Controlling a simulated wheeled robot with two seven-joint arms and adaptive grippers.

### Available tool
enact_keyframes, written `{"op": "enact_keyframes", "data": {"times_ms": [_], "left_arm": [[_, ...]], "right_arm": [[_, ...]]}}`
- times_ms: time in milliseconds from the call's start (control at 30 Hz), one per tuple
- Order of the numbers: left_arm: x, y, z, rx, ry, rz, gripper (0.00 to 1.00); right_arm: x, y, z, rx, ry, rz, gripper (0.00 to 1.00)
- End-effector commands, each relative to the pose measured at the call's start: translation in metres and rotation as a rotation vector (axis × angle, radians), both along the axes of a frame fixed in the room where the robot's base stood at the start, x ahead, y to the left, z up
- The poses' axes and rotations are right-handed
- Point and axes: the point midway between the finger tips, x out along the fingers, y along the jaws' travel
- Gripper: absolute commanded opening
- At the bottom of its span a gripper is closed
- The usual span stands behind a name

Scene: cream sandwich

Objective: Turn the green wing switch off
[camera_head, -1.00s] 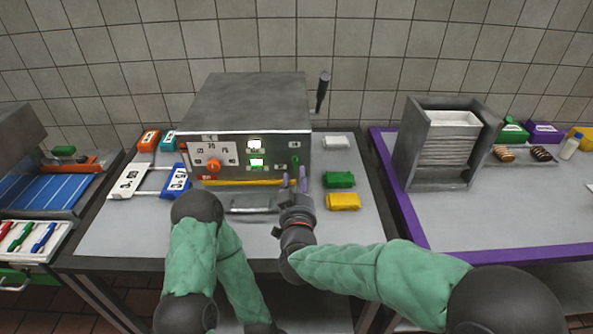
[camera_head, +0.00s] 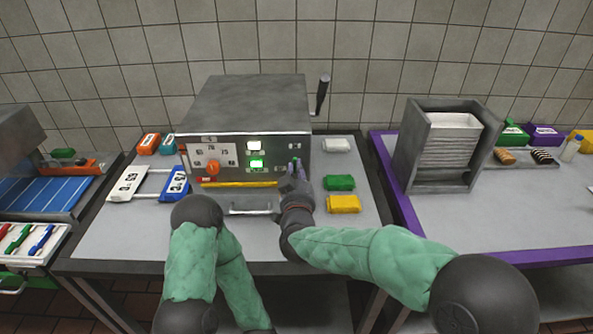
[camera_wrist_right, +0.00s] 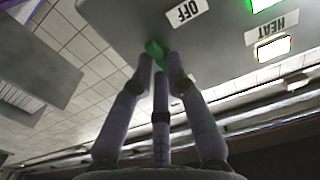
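The green wing switch (camera_head: 296,160) is on the right part of the grey machine's front (camera_head: 265,151), partly hidden by my right gripper in the head view. In the right wrist view the switch (camera_wrist_right: 154,49) shows between the two fingertips, near a white label reading OFF (camera_wrist_right: 187,11).
The machine has an orange knob (camera_head: 212,167), lit panels (camera_head: 256,164) and a black lever (camera_head: 322,94). A green block (camera_head: 339,183) and a yellow block (camera_head: 343,204) lie right of my gripper. A metal handle (camera_head: 250,207) is below the front. A plate rack (camera_head: 437,150) stands right.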

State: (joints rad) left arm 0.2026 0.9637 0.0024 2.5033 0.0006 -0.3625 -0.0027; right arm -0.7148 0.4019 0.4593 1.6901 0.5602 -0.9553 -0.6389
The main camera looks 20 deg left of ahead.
Motion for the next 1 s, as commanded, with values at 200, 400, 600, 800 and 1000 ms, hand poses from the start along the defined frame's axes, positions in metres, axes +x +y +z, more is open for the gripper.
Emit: {"op": "enact_keyframes", "data": {"times_ms": [200,400,600,800,1000], "left_arm": [[0.000,0.000,0.003,0.000,0.000,0.000,0.49],[0.000,0.000,0.014,0.000,0.000,0.000,0.49],[0.000,0.000,0.034,0.000,0.000,0.000,0.49],[0.000,0.000,0.056,0.000,0.000,0.000,0.49],[0.000,0.000,0.074,0.000,0.000,0.000,0.49]], "right_arm": [[0.000,0.000,0.000,-0.013,-0.003,0.000,0.00],[0.000,0.000,0.002,-0.081,-0.021,0.000,0.00],[0.000,0.001,0.005,-0.218,-0.061,0.001,0.00],[0.000,0.001,0.005,-0.399,-0.111,0.001,0.00],[-0.001,0.001,0.005,-0.581,-0.165,0.001,0.00]]}}
